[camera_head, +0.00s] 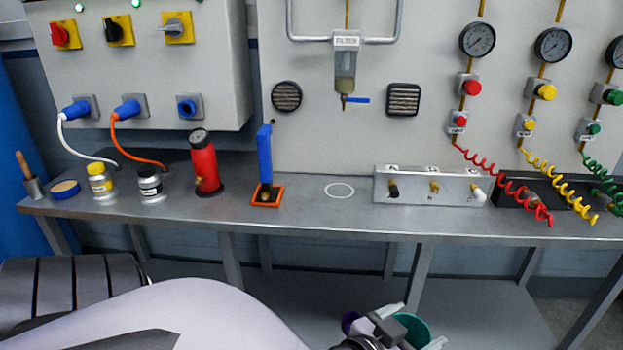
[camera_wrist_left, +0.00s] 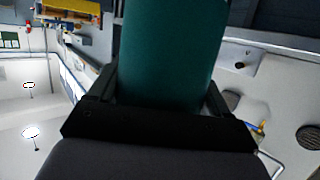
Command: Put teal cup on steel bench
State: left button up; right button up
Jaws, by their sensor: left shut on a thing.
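The teal cup (camera_head: 413,328) shows at the bottom of the head view, partly hidden by my left gripper (camera_head: 405,326) and cut off by the frame edge. My left gripper is shut on the cup, in front of the bench and lower in the picture than its top. In the left wrist view the teal cup (camera_wrist_left: 170,50) fills the space between the fingers. The steel bench (camera_head: 310,221) runs across the head view, with a white ring (camera_head: 339,190) marked on its top. My right gripper is not in view.
Coiled hoses (camera_head: 545,180) hang at right. The bench around the ring is clear.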

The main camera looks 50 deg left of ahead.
aim_at(340, 189)
jog(key=i+u, duration=0.25)
jog(key=u, duration=0.2)
jog(key=i+u, duration=0.3)
jog(key=u, duration=0.2)
jog(key=i+u, duration=0.35)
jog(key=i+l+u, duration=0.2)
jog(key=u, duration=0.15)
jog(key=i+l, duration=0.15)
jog(key=i, duration=0.15)
jog(key=i+l, duration=0.15)
jog(key=i+u, duration=0.05)
jog(key=i, duration=0.05)
